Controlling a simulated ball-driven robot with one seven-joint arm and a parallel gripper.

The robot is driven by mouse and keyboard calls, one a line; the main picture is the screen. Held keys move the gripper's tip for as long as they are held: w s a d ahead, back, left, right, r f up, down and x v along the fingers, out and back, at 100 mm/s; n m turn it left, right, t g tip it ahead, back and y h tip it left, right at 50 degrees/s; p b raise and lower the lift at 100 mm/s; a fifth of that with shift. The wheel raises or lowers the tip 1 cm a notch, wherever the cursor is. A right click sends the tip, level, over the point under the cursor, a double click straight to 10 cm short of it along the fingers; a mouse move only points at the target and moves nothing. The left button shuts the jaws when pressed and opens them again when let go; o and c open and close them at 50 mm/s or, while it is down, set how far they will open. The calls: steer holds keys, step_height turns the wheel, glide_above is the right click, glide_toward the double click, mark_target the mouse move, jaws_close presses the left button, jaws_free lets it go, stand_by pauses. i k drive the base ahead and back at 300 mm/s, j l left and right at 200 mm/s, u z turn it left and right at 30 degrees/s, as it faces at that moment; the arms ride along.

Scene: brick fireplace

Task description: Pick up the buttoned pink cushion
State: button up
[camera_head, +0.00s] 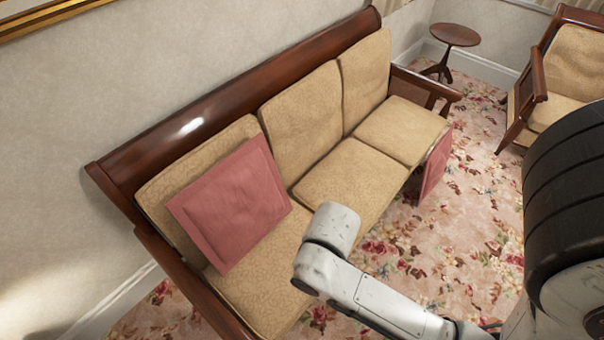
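A square pink cushion (232,203) with a raised border leans against the backrest at the near left end of the sofa. A second pink cushion (437,162) stands on edge at the sofa's front right, by the floor, partly hidden behind the seat edge. I cannot make out buttons on either cushion. My white arm reaches in from the lower right, in front of the sofa seat. No gripper fingers show, so my gripper is not in view.
The wooden sofa has tan seat cushions (350,182) and a dark left armrest (190,283). A round side table (455,35) and an armchair (570,65) stand at the back right. Floral carpet (470,215) between them is open.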

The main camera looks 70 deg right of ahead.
mark_target(435, 166)
steer(key=z, duration=2.75)
steer(key=i+l+u, duration=0.15)
steer(key=i, duration=0.45)
steer(key=i+l+u, duration=0.15)
steer(key=i+l, duration=0.25)
steer(key=i, duration=0.15)
steer(key=i+l+u, duration=0.1)
steer(key=i+l, duration=0.25)
steer(key=i, duration=0.2)
